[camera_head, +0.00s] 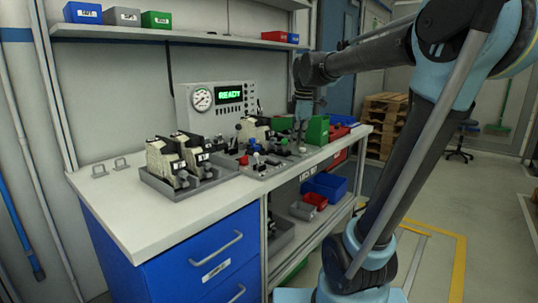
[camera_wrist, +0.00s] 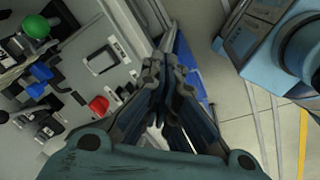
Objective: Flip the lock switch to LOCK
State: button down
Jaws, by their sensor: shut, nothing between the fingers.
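A grey panel with several small switches and knobs sits on the workbench; it shows in the head view (camera_head: 262,168) and at the left of the wrist view (camera_wrist: 120,42). In the wrist view it bears a red piece (camera_wrist: 98,105), a blue piece (camera_wrist: 40,72) and a green knob (camera_wrist: 35,27). The labels are too small to read, so I cannot tell which one is the lock switch or how it is set. My gripper (camera_wrist: 160,62) is shut and empty beside the panel's edge. In the head view my gripper (camera_head: 303,108) hangs over the bench's right part.
A grey tray (camera_head: 205,188) with cream-coloured blocks stands left of the panel. A READY display box (camera_head: 215,105) stands behind. A green bin (camera_head: 318,130) is close to my gripper. The bench's front left top (camera_head: 130,220) is clear.

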jog(key=w+a+r+n, duration=0.5)
jog(key=w+a+n, duration=0.3)
jog(key=w+a, duration=0.1)
send_near(268, 158)
jog(key=f, duration=0.7)
jog(key=shift+w+a, duration=0.25)
jog(key=shift+w, duration=0.15)
jog(key=shift+g, duration=0.3)
jog(key=shift+w+a+f+g+h, duration=0.15)
jog(key=shift+a+f+g+h, duration=0.15)
jog(key=shift+f, duration=0.1)
jog(key=shift+a+f, duration=0.1)
jog(key=shift+a, duration=0.05)
